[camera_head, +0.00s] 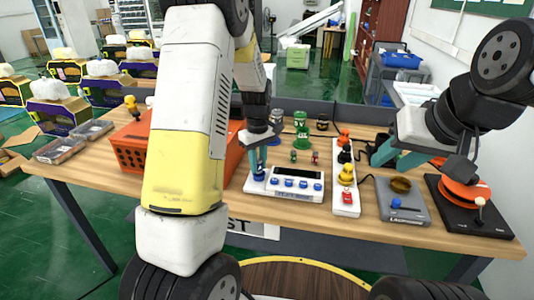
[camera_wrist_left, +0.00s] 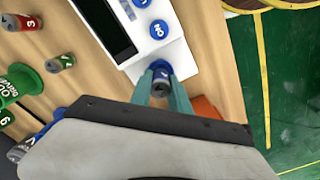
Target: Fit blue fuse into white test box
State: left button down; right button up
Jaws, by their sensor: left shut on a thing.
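The white test box (camera_head: 255,186) stands on the wooden table, with a dark display and several blue round buttons; it also shows in the left wrist view (camera_wrist_left: 173,37). My left gripper (camera_head: 258,160) points down at the box's left end. In the left wrist view its teal fingers (camera_wrist_left: 161,90) are shut around the blue fuse (camera_wrist_left: 161,72), at the box's end. Whether the fuse is seated in the box is hidden by the fingers. My right gripper (camera_head: 397,155) is over the right part of the table, its teal fingers apart and seemingly empty.
An orange crate (camera_head: 130,147) is at left. A white strip with coloured knobs (camera_head: 346,203) and a grey device (camera_head: 405,209) are at right.

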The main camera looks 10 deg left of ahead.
pick_arm(q)
jog(key=shift+f, duration=0.5)
jog(key=shift+r, duration=2)
